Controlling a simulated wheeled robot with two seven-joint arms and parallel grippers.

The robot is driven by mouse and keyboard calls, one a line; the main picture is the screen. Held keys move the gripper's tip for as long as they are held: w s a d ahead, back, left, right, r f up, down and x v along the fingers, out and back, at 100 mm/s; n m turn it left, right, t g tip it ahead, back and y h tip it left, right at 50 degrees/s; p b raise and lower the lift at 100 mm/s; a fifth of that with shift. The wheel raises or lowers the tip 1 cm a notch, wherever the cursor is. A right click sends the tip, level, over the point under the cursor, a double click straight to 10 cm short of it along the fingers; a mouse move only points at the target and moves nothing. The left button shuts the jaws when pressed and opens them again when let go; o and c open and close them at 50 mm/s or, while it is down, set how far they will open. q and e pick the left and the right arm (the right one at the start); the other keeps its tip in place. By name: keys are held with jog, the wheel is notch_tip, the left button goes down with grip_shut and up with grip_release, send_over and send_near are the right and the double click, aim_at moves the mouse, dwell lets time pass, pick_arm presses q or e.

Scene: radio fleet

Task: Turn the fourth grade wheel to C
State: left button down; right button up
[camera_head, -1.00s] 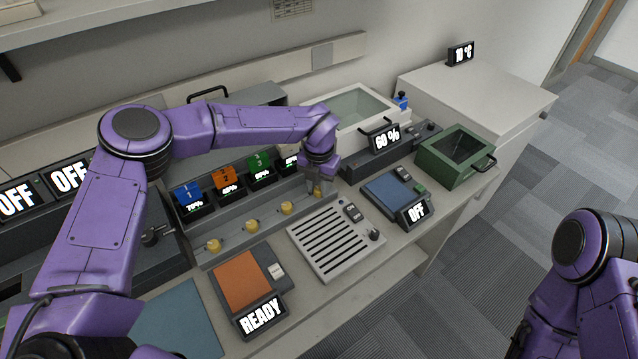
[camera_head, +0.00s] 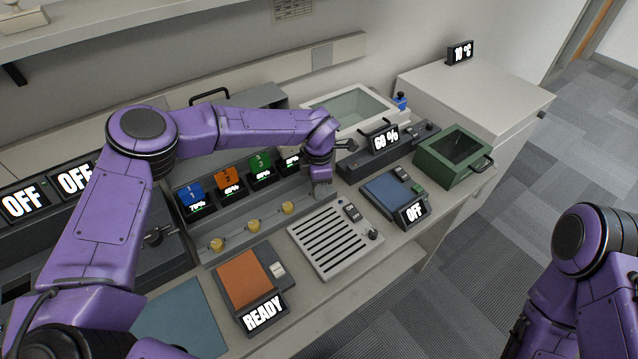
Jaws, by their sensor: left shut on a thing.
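A row of small yellow wheels runs along the front of the grey unit: the first wheel (camera_head: 217,245), the second wheel (camera_head: 252,226) and the third wheel (camera_head: 288,208). My left gripper (camera_head: 322,190) points down at the fourth place in the row and is shut on the fourth wheel, which it hides. Displays stand behind the wheels, with a blue tag 1 (camera_head: 191,193), an orange tag 2 (camera_head: 228,177) and a green tag 3 (camera_head: 260,162). The fourth display (camera_head: 290,160) is partly covered by my left arm, and its letter cannot be read. My right gripper is out of view.
In front lie a slotted grey panel (camera_head: 335,243), an orange pad (camera_head: 243,279) with a READY display (camera_head: 264,313), and a blue pad (camera_head: 385,192) with an OFF display (camera_head: 413,211). A 60 % display (camera_head: 384,139) stands close right of my left wrist. A green box (camera_head: 453,156) is farther right.

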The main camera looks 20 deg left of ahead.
pick_arm(q)
jog(key=m, duration=0.4)
jog(key=shift+r+m+p, duration=0.1)
jog(key=shift+m+p, duration=0.2)
jog(key=shift+p, duration=0.1)
jog(key=shift+m+p, duration=0.3)
jog(key=shift+m, duration=1.6)
jog(key=c, duration=0.8)
grip_release()
jog(key=shift+c, duration=0.2)
notch_tip(320, 180, up, 10)
jog(key=b, duration=0.2)
jog(key=shift+r+b, duration=0.25)
jog(key=shift+b, duration=0.05)
jog(key=shift+m, duration=0.3)
